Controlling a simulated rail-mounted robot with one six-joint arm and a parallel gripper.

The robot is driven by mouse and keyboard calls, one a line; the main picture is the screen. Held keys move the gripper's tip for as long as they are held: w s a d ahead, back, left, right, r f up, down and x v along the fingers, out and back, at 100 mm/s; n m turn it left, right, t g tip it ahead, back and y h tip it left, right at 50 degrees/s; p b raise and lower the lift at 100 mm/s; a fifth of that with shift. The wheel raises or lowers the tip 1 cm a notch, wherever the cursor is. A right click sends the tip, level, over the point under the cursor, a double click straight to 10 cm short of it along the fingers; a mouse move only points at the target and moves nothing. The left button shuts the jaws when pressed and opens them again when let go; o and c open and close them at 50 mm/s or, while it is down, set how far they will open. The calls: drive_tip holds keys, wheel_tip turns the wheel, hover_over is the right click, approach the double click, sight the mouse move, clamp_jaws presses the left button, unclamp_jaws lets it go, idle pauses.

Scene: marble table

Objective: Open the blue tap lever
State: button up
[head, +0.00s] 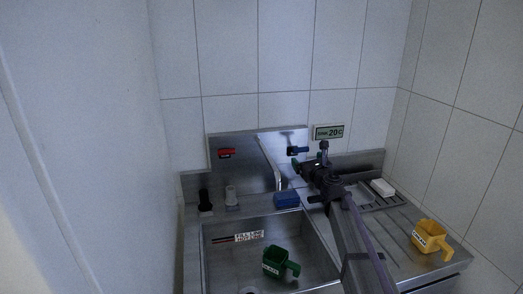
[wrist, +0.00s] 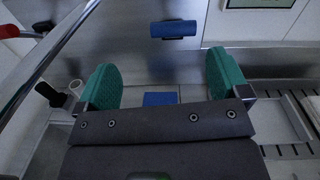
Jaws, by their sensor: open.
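The blue tap lever (head: 298,150) sits on the steel backsplash, to the right of the spout. In the wrist view the blue lever (wrist: 173,29) lies level, ahead of my gripper and between the lines of its fingers. My gripper (wrist: 166,78) has two green finger pads, spread wide with nothing between them. In the head view my gripper (head: 299,162) is just below and near the blue lever; I cannot tell the exact gap. A red tap lever (head: 227,152) is on the left of the backsplash, and the metal spout (head: 270,163) stands between the two levers.
The steel sink (head: 217,271) holds a green measuring cup (head: 280,262). A blue sponge-like block (head: 287,200) lies behind the sink. A yellow cup (head: 429,237) and a white block (head: 382,187) are on the right drainboard. A temperature display (head: 329,132) hangs above.

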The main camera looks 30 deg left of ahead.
sight(298, 151)
drive_tip(key=shift+m, duration=0.7)
drive_tip(key=x, duration=0.3)
drive_tip(key=w+x, duration=0.1)
drive_tip(key=x, duration=0.3)
drive_tip(key=d+x, duration=0.1)
drive_tip(key=x, duration=0.2)
drive_tip(key=shift+w, duration=0.3)
drive_tip(key=shift+c, duration=0.2)
